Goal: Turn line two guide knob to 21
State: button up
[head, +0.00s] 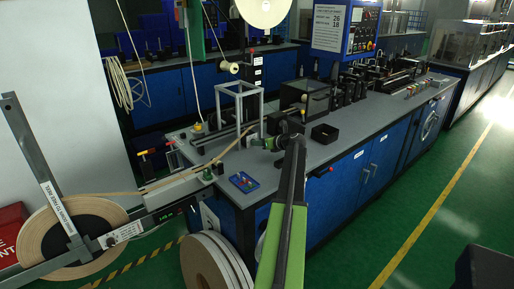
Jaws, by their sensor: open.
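My green and grey arm reaches up from the bottom middle over the front of the grey-topped workbench (335,150). My gripper (281,138) is at its far end, small and dark, above the bench near a small metal frame. It is open, and I make out nothing held in it. Small dark and round parts crowd around it, and I cannot tell which is the line two guide knob. No knob scale is readable.
A large tape reel (48,240) on a grey stand is at the left, with tape running to the bench. More reels (205,268) stand at the bench's front end. A blue tray (243,182) and black box (324,133) sit on the bench.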

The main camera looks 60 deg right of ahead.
jog(key=shift+x, duration=1.25)
grip_shut()
